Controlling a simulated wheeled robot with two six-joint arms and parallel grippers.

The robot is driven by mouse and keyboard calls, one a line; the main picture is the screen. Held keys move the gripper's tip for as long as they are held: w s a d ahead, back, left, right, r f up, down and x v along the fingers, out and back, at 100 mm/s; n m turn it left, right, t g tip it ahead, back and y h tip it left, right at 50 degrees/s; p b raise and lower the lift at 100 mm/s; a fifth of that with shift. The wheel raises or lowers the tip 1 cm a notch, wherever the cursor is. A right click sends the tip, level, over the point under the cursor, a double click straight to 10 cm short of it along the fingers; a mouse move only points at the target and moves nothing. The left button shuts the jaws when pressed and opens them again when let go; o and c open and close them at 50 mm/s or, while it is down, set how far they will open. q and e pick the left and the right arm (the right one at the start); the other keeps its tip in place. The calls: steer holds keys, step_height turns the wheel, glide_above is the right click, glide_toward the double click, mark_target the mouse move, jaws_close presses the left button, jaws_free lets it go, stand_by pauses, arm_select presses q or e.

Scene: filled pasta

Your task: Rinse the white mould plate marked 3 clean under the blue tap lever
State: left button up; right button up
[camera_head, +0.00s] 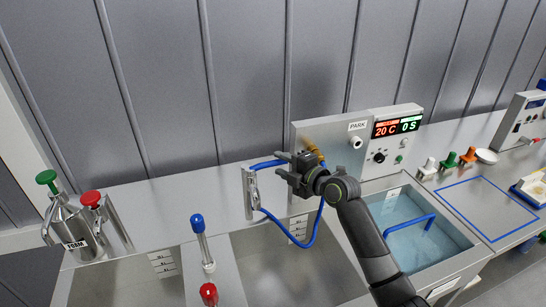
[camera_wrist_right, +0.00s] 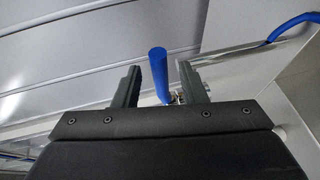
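My right gripper (camera_head: 282,166) is open in front of the grey panel, next to the blue hose (camera_head: 312,232). In the right wrist view a blue bar (camera_wrist_right: 158,75) stands between the two open fingers, with gaps on both sides; it appears to be the blue handle (camera_head: 265,164) of the hose at its metal holder (camera_head: 250,196). The blue tap lever (camera_head: 197,224) stands upright on the divider between the sinks, left of my gripper. I cannot make out a white mould plate marked 3. My left gripper is not in view.
A red-topped tap (camera_head: 208,293) stands in front of the blue one. A foam canister (camera_head: 70,230) stands at the left. A water bath (camera_head: 410,245) with a blue handle lies right of my arm. White, green and orange knobbed items (camera_head: 449,160) stand at the right.

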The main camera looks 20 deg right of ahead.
mark_target(280, 164)
steer(key=shift+p+x, duration=0.45)
steer(key=shift+x, duration=1.7)
jaws_close()
